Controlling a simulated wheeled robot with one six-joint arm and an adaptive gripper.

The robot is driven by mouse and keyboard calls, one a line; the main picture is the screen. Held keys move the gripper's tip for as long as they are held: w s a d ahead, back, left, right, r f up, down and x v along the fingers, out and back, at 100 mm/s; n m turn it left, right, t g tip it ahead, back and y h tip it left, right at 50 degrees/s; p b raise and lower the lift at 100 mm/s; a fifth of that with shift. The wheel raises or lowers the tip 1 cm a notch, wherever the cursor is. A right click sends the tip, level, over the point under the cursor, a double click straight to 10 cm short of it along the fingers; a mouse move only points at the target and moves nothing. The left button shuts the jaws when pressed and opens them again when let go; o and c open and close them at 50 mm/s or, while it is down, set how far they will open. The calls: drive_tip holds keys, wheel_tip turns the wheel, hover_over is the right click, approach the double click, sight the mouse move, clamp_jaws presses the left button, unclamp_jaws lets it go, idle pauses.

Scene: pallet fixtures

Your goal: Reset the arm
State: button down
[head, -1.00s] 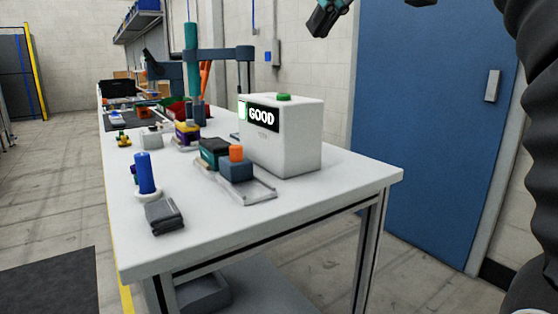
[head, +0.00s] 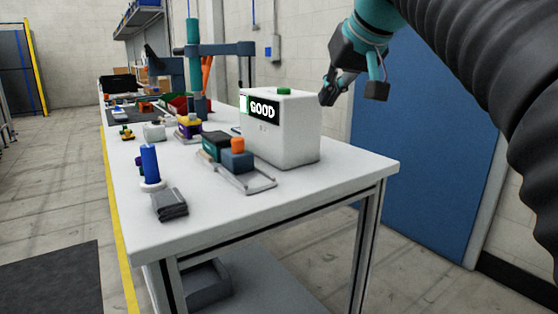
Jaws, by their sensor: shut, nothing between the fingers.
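My gripper (head: 329,91) is in the head view at the upper right, just right of the upper edge of a white box (head: 299,138) marked GOOD. The gripper is shut and empty, with its fingers pointing down and left. My arm comes in from the upper right corner. I cannot tell whether the fingertips are apart from the box in depth or touching it.
A blue door (head: 420,160) stands behind at the right.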

drive_tip(key=s+d+f+h, duration=0.1)
drive_tip(key=s+d+f, duration=0.1)
drive_tip(key=s+f, duration=0.5)
drive_tip(key=s+d+f+m+g+h, duration=0.1)
drive_tip(key=s+f, duration=0.7)
drive_tip(key=f, duration=0.9)
drive_tip(key=s+d+f+m+g+h, duration=0.1)
drive_tip(key=s+d+f, duration=0.3)
drive_tip(key=s+f, duration=0.3)
wheel_tip(320, 180, down, 5)
drive_tip(key=shift+s+f, duration=0.2)
